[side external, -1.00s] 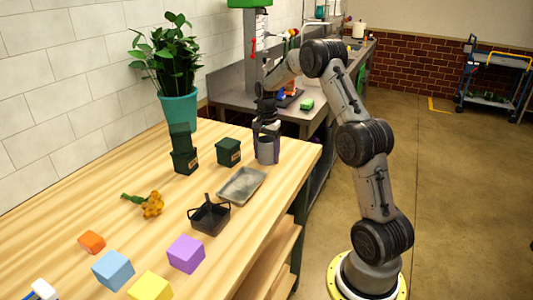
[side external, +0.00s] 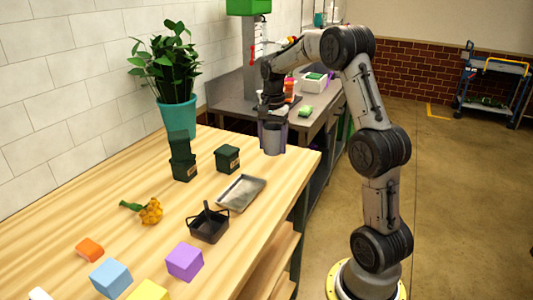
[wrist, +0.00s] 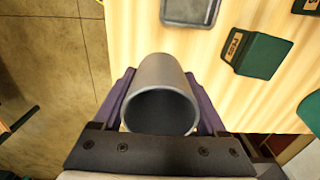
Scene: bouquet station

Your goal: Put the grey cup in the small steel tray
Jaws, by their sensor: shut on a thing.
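The grey cup (side external: 273,138) is upright between the fingers of my gripper (side external: 272,132), which is shut on it. In the wrist view the cup (wrist: 160,95) shows its open mouth and sits between the two purple fingers of my gripper (wrist: 165,105). The cup is near the far right corner of the wooden table, seemingly a little above its top. The small steel tray (side external: 241,192) lies flat on the table, nearer the camera and left of the cup. It looks empty. Part of the tray (wrist: 190,10) shows at the top of the wrist view.
Yellow flowers (side external: 150,211) and a purple cube (side external: 184,261) lie nearer. A potted plant (side external: 177,118) stands by the wall.

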